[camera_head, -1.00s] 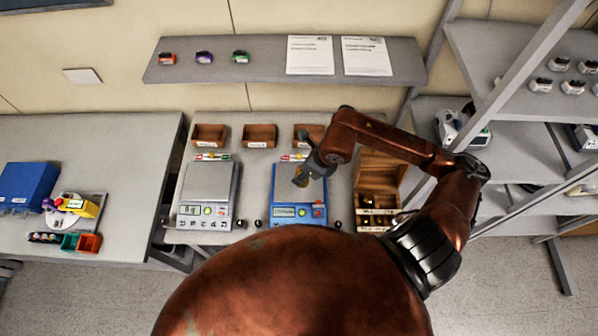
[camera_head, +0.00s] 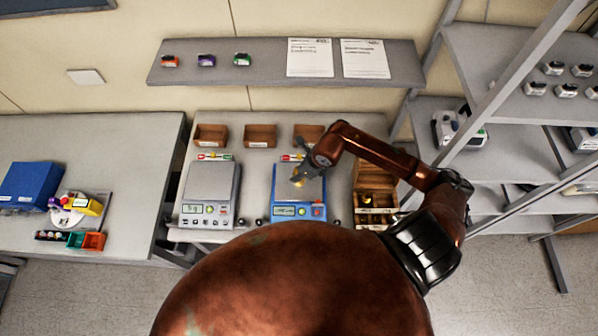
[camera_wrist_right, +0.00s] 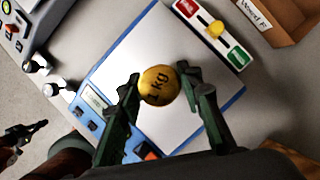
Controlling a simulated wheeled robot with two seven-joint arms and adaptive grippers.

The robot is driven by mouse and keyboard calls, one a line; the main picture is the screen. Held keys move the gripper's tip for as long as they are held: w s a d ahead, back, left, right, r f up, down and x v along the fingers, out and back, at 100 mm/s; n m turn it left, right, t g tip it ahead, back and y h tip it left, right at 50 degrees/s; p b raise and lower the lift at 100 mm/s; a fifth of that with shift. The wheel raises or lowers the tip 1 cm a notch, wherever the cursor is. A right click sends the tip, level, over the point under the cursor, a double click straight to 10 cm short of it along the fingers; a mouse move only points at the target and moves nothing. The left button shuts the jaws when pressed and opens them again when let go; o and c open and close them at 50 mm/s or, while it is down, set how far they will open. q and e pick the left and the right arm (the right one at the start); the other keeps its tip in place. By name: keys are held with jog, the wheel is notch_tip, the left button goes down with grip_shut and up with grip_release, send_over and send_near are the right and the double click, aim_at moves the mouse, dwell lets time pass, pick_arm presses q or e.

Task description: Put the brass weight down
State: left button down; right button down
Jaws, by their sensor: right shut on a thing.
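The brass weight (camera_wrist_right: 159,86), a round yellow piece marked "1 kg", sits between the fingertips of my right gripper (camera_wrist_right: 162,88). The gripper is shut on it. In the head view the weight (camera_head: 298,182) and right gripper (camera_head: 301,173) are over the pale plate of the blue scale (camera_head: 299,211). The weight's underside is hidden, so I cannot tell whether it touches the plate. A dark gripper, apparently my left (camera_wrist_right: 18,138), shows at the left edge of the wrist view; its jaw state is unclear.
A grey scale (camera_head: 208,210) stands left of the blue one. Several small wooden bins (camera_head: 260,135) line the back of the table. An open wooden box (camera_head: 375,178) stands at the right. A card with red and green ends (camera_wrist_right: 212,32) lies behind the blue scale.

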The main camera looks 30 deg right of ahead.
jog(key=shift+w+r, duration=0.1)
jog(key=c, duration=1.4)
grip_release()
jog(key=shift+o, duration=0.2)
jog(key=b+v, duration=0.2)
jog(key=v, duration=1)
jog(key=shift+b, duration=0.35)
